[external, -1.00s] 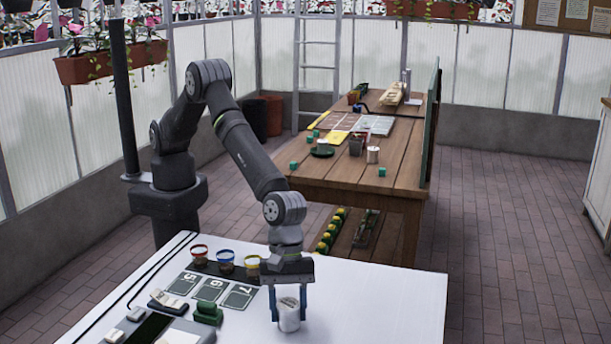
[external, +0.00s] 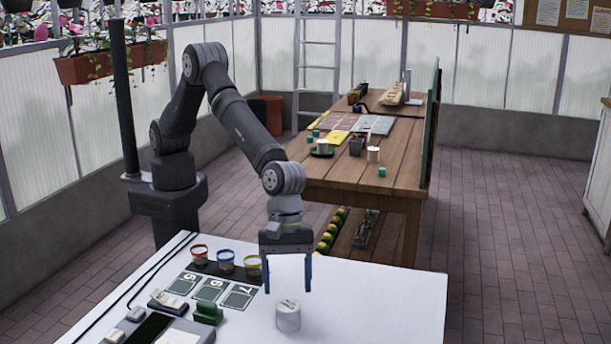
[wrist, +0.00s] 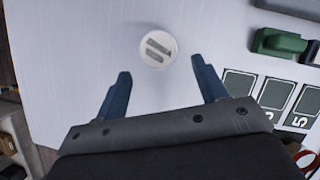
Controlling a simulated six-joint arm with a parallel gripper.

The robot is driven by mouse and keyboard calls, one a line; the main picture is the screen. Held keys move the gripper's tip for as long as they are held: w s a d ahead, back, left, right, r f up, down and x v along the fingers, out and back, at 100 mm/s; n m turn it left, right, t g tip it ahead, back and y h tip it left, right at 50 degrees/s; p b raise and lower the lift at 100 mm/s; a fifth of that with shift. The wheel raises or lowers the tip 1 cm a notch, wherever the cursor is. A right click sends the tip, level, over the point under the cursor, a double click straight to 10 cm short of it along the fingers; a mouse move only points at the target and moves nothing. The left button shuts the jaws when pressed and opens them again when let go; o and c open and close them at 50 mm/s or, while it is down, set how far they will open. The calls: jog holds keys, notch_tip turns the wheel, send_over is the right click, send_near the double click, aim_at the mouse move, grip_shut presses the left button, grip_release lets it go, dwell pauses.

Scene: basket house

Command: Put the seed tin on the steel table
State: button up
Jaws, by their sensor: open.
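The seed tin (external: 288,316), a small white cylinder with a printed lid, stands upright on the white-topped steel table (external: 365,305). In the wrist view its round lid (wrist: 158,48) lies beyond my fingertips. My gripper (external: 289,289) is open and empty, raised above the tin and apart from it. Its two blue fingers (wrist: 161,85) are spread wide with only bare tabletop between them in the wrist view.
Left on this table are three rimmed cups (external: 226,262), numbered cards (external: 211,290), a green block (external: 206,312) and a grey device (external: 150,332). The tabletop right of the tin is clear. A wooden bench (external: 385,185) with pots and small cubes stands behind.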

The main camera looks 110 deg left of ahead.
aim_at(288, 303)
jog(key=v, duration=0.6)
jog(key=shift+f, duration=0.1)
jog(key=x, duration=1.2)
jog(key=shift+f, duration=0.2)
notch_tip(288, 303, up, 2)
jog(key=shift+r, duration=0.55)
